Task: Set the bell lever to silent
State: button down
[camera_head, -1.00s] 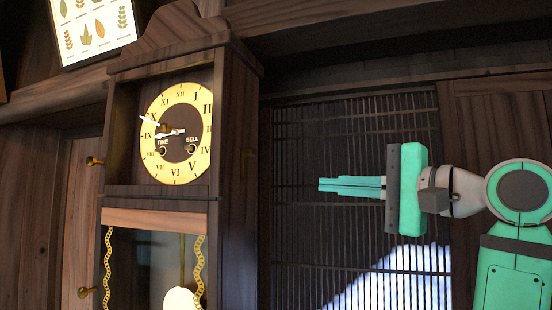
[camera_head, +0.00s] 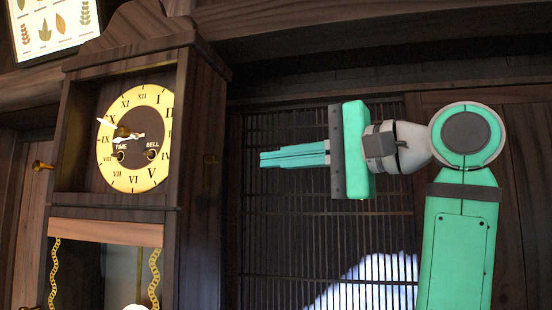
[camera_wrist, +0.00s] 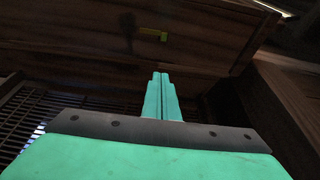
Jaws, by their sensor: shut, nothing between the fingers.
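A tall dark wooden clock (camera_head: 196,135) stands at the left of the head view. Its round yellow dial (camera_head: 152,178) has Roman numerals and two light hands. Two small labelled fittings sit low on the dial's dark centre: TIME (camera_head: 120,155) at left and BELL (camera_head: 151,155) at right. The setting of the bell lever is too small to tell. My gripper (camera_head: 262,159) is shut and empty, pointing left, to the right of the clock and apart from it. The wrist view shows its closed fingers (camera_wrist: 160,76) before a dark wooden panel; the dial is not seen there.
A slatted lattice screen (camera_head: 300,225) lies behind my arm. A brass knob (camera_head: 40,165) is left of the clock. A leaf chart (camera_head: 52,28) hangs at upper left. Open space lies between gripper and clock.

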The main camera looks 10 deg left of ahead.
jog(key=s+a, duration=0.1)
jog(key=a, duration=0.6)
jog(key=shift+s, duration=0.15)
